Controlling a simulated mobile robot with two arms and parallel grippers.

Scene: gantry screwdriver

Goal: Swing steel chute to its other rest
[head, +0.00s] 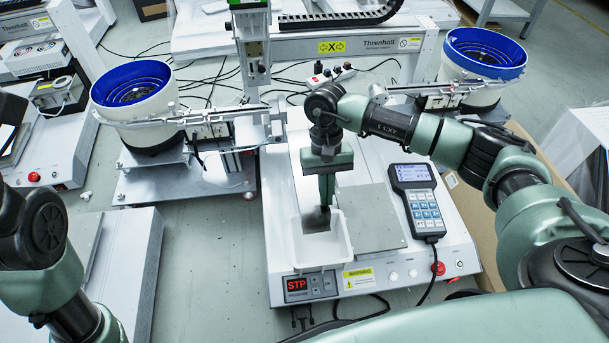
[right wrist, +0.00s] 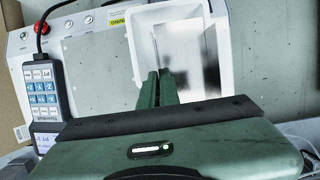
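My right gripper (head: 327,203) points down, its fingertips inside a white open-topped box (head: 347,262) on the front of the Threnholl machine. Its green fingers (right wrist: 162,86) are close together, reaching over one wall of the same box in the right wrist view (right wrist: 134,48). A thin grey upright edge shows just beyond the fingertips, beside a shiny grey and dark area inside the box. I cannot tell whether this is the steel chute, or whether the fingers touch it. My left arm shows at the lower left; its gripper is out of view.
A flat grey plate (head: 372,217) and a handheld keypad (head: 420,200) lie right of the box. A red button (head: 438,268) is at the machine's front right. Bowl feeders with blue bowls stand left (head: 132,82) and right (head: 487,47), with rails reaching inward.

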